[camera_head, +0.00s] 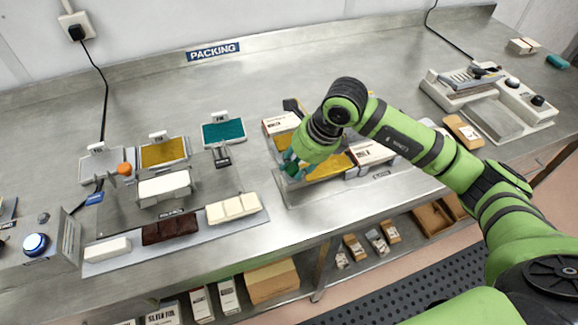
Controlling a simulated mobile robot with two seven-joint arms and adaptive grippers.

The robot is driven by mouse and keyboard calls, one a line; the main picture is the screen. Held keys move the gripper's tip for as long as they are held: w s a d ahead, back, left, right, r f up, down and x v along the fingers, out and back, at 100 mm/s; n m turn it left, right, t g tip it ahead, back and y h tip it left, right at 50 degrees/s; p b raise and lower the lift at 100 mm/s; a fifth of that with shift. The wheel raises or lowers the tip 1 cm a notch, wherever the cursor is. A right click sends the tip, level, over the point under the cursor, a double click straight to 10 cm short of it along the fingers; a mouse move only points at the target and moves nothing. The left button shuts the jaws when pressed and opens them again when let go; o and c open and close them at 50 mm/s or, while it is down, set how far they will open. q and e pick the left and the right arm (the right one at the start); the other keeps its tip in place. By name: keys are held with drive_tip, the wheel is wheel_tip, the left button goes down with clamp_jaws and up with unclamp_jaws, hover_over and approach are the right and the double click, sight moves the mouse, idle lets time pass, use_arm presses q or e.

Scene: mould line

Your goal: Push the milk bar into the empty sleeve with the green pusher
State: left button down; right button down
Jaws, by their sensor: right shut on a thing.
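My right gripper (294,167) reaches down over a metal tray (291,197) right of centre. It is shut on a small green piece (285,157), which looks like the green pusher and is mostly hidden by the fingers. A gold surface, which looks like a gold-wrapped bar (335,164), shows in the tray beside and partly under the gripper. I cannot read a label on it. A white printed sleeve (371,153) lies at the tray's right, and another white printed box (281,123) at its back left. Whether either is empty is hidden. My left gripper is not in view.
A mat (208,221) on the left holds a dark bar (170,229), a cream bar (233,208) and a white block (108,249). Behind stand silver, gold (163,153) and teal (223,131) foil stacks. A sealing machine (490,100) stands right.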

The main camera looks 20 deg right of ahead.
drive_tip(key=d+b, duration=0.2)
drive_tip(key=d, duration=0.2)
drive_tip(key=d+b, duration=0.2)
drive_tip(key=d, duration=0.2)
drive_tip(key=d+b, duration=0.2)
drive_tip(key=d, duration=0.2)
drive_tip(key=shift+w+d+r, duration=0.15)
drive_tip(key=shift+w+d, duration=0.15)
drive_tip(key=shift+w, duration=0.1)
drive_tip(key=shift+d+r, duration=0.2)
drive_tip(key=shift+d, duration=0.3)
drive_tip(key=c, duration=0.9)
unclamp_jaws()
drive_tip(key=shift+f, duration=0.15)
drive_tip(key=v, duration=1.2)
